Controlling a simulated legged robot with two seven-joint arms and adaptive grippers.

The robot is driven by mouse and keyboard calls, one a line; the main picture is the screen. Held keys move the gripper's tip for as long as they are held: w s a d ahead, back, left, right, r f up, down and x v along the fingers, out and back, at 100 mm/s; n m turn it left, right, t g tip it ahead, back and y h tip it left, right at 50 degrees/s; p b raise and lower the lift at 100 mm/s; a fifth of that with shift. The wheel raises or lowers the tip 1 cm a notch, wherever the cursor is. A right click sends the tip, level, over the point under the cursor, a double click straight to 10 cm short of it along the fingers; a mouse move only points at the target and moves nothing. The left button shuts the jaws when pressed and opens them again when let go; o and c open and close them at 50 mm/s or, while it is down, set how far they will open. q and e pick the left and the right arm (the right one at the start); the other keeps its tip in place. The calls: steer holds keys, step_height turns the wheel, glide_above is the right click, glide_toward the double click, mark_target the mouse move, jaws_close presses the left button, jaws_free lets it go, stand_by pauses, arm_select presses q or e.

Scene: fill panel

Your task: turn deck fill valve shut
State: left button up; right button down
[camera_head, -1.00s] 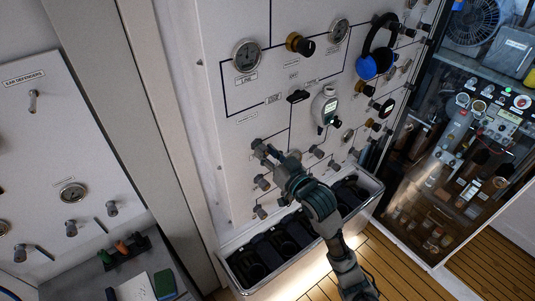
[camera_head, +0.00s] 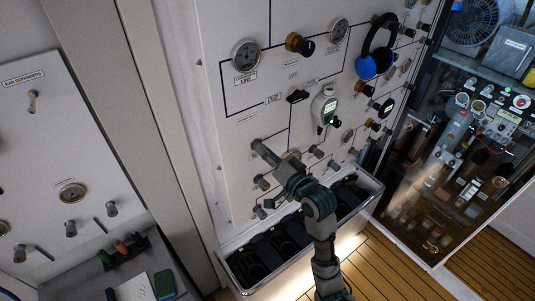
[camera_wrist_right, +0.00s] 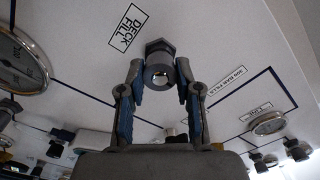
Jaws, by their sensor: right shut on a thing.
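The deck fill valve (camera_wrist_right: 158,66) is a grey metal knob with a hexagonal base on the white panel. It sits beside the "DECK FILL" label (camera_wrist_right: 127,27) in the right wrist view. My right gripper (camera_wrist_right: 159,77) has one finger on each side of the knob and is shut on it. In the head view, my right gripper (camera_head: 268,152) reaches the lower left of the panel and hides most of the valve. The knob's turn position cannot be told. My left gripper is not in view.
The white panel (camera_head: 235,110) carries gauges (camera_head: 246,55), other valves and a hanging blue-black headset (camera_head: 375,55). A glass-fronted cabinet (camera_head: 455,150) stands at the right.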

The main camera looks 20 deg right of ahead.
steer(key=shift+f, duration=0.15)
steer(key=c, duration=1.1)
jaws_free()
steer(key=o, duration=0.3)
steer(key=shift+w, duration=0.3)
steer(key=v, duration=0.7)
steer(key=shift+s+d, duration=0.1)
steer(key=shift+s, duration=0.05)
steer(key=shift+f, duration=0.1)
